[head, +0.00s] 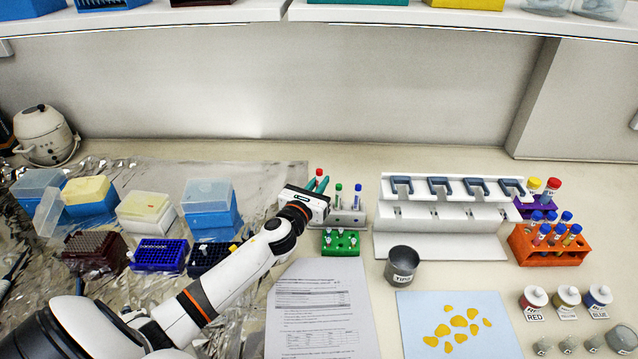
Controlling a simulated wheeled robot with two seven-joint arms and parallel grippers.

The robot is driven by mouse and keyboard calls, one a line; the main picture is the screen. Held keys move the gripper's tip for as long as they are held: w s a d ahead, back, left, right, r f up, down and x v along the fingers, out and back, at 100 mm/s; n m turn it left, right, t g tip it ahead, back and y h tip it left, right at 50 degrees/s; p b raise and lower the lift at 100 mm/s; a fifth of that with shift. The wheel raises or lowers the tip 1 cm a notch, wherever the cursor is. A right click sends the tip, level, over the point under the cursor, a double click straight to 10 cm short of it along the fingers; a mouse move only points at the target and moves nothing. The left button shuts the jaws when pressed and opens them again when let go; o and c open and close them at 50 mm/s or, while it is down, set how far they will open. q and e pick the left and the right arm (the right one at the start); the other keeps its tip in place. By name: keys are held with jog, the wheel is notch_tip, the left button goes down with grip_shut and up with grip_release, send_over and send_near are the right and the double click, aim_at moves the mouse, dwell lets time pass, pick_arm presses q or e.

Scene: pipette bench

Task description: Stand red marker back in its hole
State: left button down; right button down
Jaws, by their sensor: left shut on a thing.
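The red marker (319,172) shows only its red cap, at the fingers of my left gripper (317,184). The gripper's teal fingers are shut on it. The rest of the marker is hidden behind the gripper, so I cannot tell whether its lower end is in a hole. The pale marker stand (350,217) is just behind and right of the gripper. A green-capped marker (338,190) and a blue-capped marker (358,192) stand upright in it. The stand's left part is hidden by my gripper. My right gripper is not in view.
A green rack (341,243) stands in front of the marker stand. A white pipette rack (440,214) is to the right, with a dark metal cup (402,265) before it. A printed sheet (318,310) lies near my arm. Boxes stand on foil at left.

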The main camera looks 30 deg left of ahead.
pick_arm(q)
jog(key=shift+f+b, duration=1.15)
jog(key=shift+f, duration=0.15)
jog(key=c, duration=1.3)
grip_release()
jog(key=shift+c, duration=0.2)
jog(key=s+d+b, duration=0.1)
jog(key=s, duration=1.1)
jog(key=shift+d+b, duration=0.35)
jog(key=shift+b, duration=0.05)
